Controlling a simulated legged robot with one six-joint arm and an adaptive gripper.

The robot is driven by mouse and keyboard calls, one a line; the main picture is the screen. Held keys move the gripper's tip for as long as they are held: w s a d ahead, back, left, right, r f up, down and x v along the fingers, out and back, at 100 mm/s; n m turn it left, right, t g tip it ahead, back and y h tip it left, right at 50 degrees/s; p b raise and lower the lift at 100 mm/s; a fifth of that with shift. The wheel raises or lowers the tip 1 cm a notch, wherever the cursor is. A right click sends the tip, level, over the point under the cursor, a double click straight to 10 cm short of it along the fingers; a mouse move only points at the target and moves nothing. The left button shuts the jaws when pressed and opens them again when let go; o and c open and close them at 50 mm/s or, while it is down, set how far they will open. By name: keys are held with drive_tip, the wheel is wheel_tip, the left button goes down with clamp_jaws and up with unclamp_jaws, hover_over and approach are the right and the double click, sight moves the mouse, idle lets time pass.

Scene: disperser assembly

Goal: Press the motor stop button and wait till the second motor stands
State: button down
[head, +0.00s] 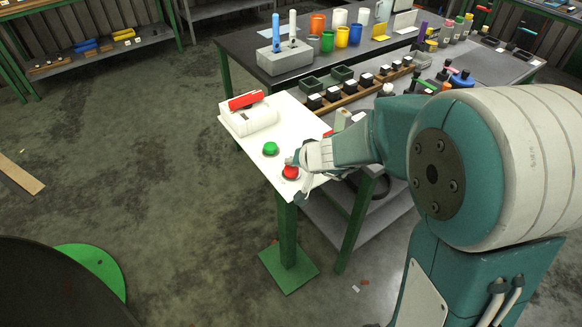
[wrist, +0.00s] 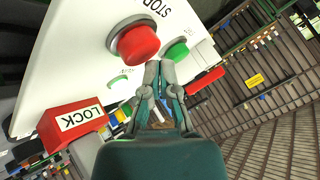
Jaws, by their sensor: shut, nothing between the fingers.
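A white panel (head: 240,135) on a green stand carries a red button (head: 290,172) near its front corner and a green button (head: 270,149) behind it. In the wrist view the red button (wrist: 140,42) is a raised cap beside printed letters reading STOP. The green button (wrist: 176,51) is just beyond it. My gripper (head: 294,162) is shut and empty. Its closed tips (wrist: 159,66) appear right beside the red button; whether they touch it I cannot tell. I cannot identify the second motor or tell whether anything turns.
A white housing with a red lever (head: 247,100) sits at the panel's far end. A red block marked LOCK (wrist: 76,125) is near the gripper in the wrist view. Behind the panel, a dark bench holds a grey block (head: 285,58), colored cups and small bins. Open floor lies left.

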sight(292, 170)
drive_tip(key=shift+f, duration=0.95)
idle(1.3)
drive_tip(key=shift+r, duration=1.3)
drive_tip(key=shift+r, duration=2.5)
drive_tip(key=shift+s, duration=0.1)
